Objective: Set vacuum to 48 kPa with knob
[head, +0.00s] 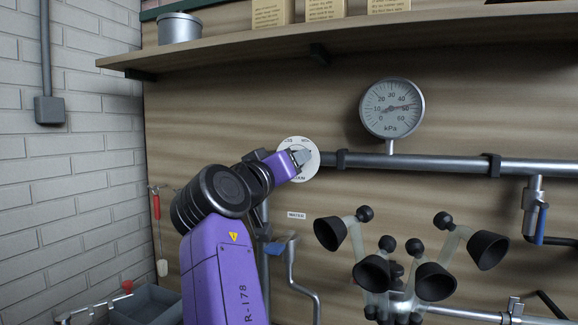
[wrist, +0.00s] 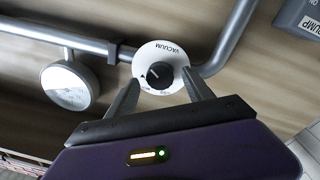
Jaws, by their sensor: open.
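The vacuum knob (wrist: 159,74) is small and black, on a white round plate marked VACUUM (wrist: 172,52). In the head view the plate (head: 314,169) shows behind my gripper (head: 300,157), which hides the knob. In the wrist view my gripper (wrist: 161,76) is open, its two fingertips on either side of the knob with visible gaps; I cannot tell their depth to it. The kPa gauge (head: 390,118) has its needle pointing right, close to the 50 mark; the exact reading is too small to tell. The gauge (wrist: 68,88) is washed out in the wrist view.
A grey pipe (head: 445,163) runs right from the plate, under the gauge. Black milking cups (head: 436,280) hang at lower right. A shelf (head: 230,48) with a tin (head: 179,28) is above. A brick wall (head: 70,190) stands at left. Bare board lies between shelf and plate.

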